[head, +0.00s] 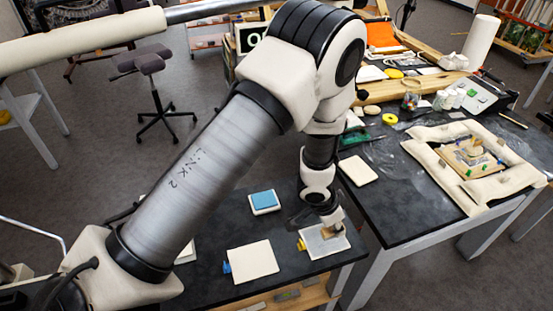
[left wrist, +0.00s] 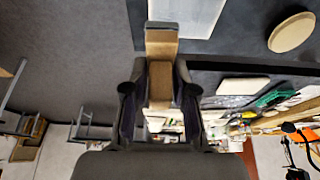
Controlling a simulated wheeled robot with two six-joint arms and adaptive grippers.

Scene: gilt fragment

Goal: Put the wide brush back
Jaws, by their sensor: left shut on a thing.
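My left gripper (head: 328,220) points down over the front right part of the dark table. It is shut on a tan, flat-sided piece that I take to be the wide brush (head: 333,230). In the left wrist view the brush (left wrist: 161,45) stands out between the two dark fingers of my left gripper (left wrist: 160,78). Its far end lies over or close to a pale plate (left wrist: 187,14). In the head view this pale plate with a yellow tab (head: 313,249) is under the brush. I cannot tell whether they touch. My right gripper is not in view.
A cream pad with a blue tab (head: 251,260) and a blue block on a white tray (head: 263,201) lie to the left. A cream board (head: 358,170) lies behind. On the right, a padded cream frame (head: 440,150) surrounds a gilt piece. Jars (head: 447,98) stand farther back.

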